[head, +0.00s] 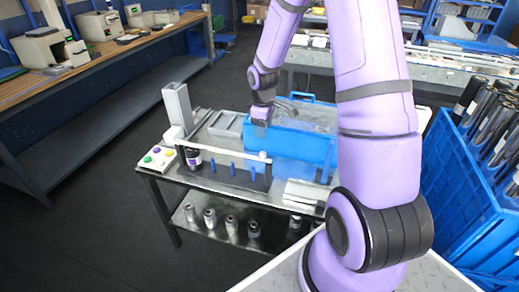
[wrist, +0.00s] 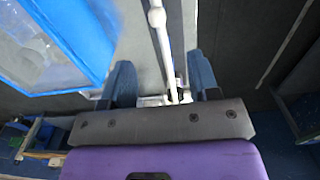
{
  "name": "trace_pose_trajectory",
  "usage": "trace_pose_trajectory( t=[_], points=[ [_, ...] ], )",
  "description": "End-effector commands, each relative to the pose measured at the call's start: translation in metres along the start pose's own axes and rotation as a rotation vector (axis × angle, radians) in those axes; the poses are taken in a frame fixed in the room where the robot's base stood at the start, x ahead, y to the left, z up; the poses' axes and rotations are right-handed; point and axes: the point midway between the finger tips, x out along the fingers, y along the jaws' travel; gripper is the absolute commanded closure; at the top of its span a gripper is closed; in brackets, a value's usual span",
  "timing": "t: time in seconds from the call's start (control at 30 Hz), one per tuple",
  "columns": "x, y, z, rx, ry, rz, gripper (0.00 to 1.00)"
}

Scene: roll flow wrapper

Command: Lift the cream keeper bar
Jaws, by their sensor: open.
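The cream keeper bar (head: 228,152) lies across the front of the machine table, with a rounded knob at its right end. In the wrist view the bar (wrist: 163,45) runs up the picture between my fingers, its knob near the top. My gripper (head: 261,122) is open, above and behind the bar in the head view, by the left end of the blue bin. In the wrist view my gripper (wrist: 160,72) has one finger on each side of the bar, with gaps visible. How far the fingertips are above the bar I cannot tell.
A blue bin (head: 305,146) with clear film stands behind the bar. Several blue pegs (head: 232,169) stand at the front. A button box (head: 158,158), a dark jar (head: 192,157) and a grey post (head: 178,104) are at the left. A blue crate (head: 455,195) of rolls is at right.

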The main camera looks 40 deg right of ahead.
Motion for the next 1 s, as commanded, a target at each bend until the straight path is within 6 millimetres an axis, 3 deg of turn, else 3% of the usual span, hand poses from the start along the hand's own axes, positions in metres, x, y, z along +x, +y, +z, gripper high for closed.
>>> trace_pose_trajectory(
  t=[0.33, 0.8, 1.0],
  points=[
    [0.031, 0.003, 0.001, -0.019, -0.003, -0.015, 0.45],
    [0.104, 0.002, 0.001, -0.017, -0.002, -0.014, 0.45],
    [0.118, 0.002, 0.000, -0.017, -0.001, -0.013, 0.45]
  ],
)
